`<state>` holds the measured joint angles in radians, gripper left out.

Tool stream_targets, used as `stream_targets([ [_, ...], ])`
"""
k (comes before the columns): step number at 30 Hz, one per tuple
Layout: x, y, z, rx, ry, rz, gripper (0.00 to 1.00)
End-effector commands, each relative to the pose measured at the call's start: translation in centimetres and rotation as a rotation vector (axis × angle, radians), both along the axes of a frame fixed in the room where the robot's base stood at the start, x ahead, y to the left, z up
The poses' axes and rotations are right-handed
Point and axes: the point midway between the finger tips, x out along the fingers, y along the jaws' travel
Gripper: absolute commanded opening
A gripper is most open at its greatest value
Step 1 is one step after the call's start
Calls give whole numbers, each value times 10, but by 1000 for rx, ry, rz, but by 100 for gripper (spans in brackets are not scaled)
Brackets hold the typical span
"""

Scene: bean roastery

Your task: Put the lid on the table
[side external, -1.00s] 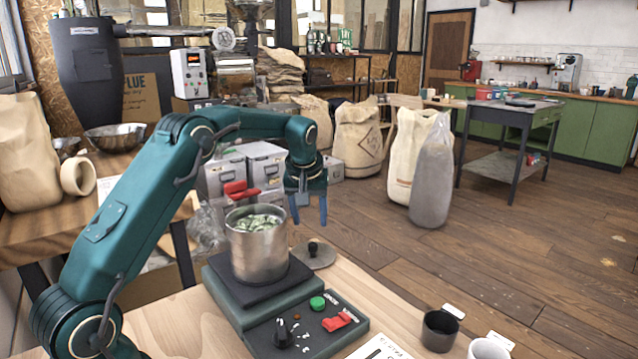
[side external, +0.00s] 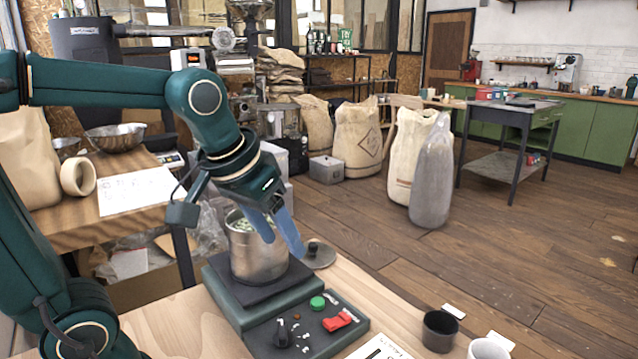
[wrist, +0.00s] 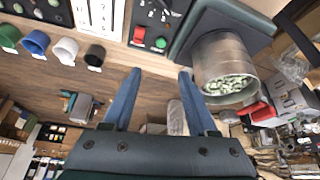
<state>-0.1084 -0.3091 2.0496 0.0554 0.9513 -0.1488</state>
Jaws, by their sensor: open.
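The lid, a flat grey disc with a dark knob (side external: 318,254), lies on the wooden table just behind and right of the scale-like base. An open metal pot (side external: 256,262) holding pale green beans stands upright on that base; it also shows in the wrist view (wrist: 222,62). My gripper (side external: 284,245) is open and empty, with its blue fingers over the right side of the pot's rim in the side view, partly hiding it. In the wrist view the fingers (wrist: 159,74) are apart with nothing between them. I cannot make out the lid in the wrist view.
The base carries a panel with a green button (side external: 318,303), a dark knob and a red switch (side external: 337,321). A black cup (side external: 439,331) and a white cup (side external: 488,349) stand at the table's front right.

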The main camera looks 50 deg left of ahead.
Motion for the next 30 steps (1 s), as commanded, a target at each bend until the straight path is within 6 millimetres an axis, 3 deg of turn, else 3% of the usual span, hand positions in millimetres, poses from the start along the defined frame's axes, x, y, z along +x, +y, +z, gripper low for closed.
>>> stream_targets([
  [3,-38,-18,-10,6,-21,-100,58],
  [10,-78,-34,-32,14,-38,-215,58],
  [30,-85,-36,-37,15,-38,-234,58],
])
